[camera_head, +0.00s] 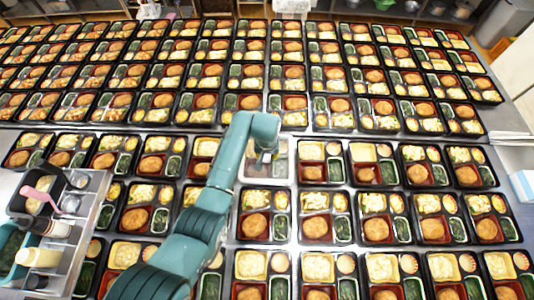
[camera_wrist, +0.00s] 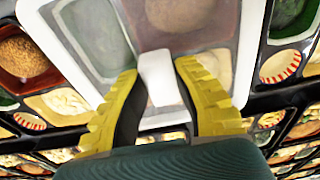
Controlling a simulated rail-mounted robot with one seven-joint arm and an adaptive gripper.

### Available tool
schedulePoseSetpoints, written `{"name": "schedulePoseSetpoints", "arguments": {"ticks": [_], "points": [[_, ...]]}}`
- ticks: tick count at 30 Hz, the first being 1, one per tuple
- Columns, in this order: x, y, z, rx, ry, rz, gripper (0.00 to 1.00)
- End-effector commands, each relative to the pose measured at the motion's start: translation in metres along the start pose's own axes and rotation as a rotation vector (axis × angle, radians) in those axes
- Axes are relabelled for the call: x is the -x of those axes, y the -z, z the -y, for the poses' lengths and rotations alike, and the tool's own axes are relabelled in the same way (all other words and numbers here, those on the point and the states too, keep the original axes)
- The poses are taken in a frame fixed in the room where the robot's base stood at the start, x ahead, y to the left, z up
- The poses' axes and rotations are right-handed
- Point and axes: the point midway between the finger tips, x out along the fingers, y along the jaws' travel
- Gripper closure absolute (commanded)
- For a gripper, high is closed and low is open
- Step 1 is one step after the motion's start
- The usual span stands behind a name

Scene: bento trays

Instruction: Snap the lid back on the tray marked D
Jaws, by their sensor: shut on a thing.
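A clear lid with a white rim (camera_wrist: 75,62) fills the upper middle of the wrist view, and it also shows in the head view (camera_head: 283,180). My gripper (camera_wrist: 158,70) has its yellow fingers on either side of the lid's white tab (camera_wrist: 160,80) and is shut on it. In the head view my gripper (camera_head: 264,156) is over the middle of the near block of trays. Through the lid I see a blurred tray with green food, a brown patty and pale food. I cannot tell whether the lid touches the tray. No letter D is readable.
Open black bento trays (camera_head: 376,230) stand close together all around, with little free room. A grey caddy (camera_head: 82,240) with bottles and a dark bin holding a pink-handled tool (camera_head: 38,196) stands at the left. A bare strip of table (camera_head: 400,138) separates the tray blocks.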

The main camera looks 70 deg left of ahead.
Motion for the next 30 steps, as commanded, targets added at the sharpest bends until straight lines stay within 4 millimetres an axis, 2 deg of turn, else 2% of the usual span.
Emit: {"name": "schedulePoseSetpoints", "arguments": {"ticks": [26,27,30], "points": [[-0.0062,-0.0009,0.0,0.0,0.0,0.0,1.0],[-0.0061,-0.0009,0.0,0.0,0.0,0.0,0.66],[-0.0061,-0.0008,0.0,0.0,0.0,0.0,0.47]]}}
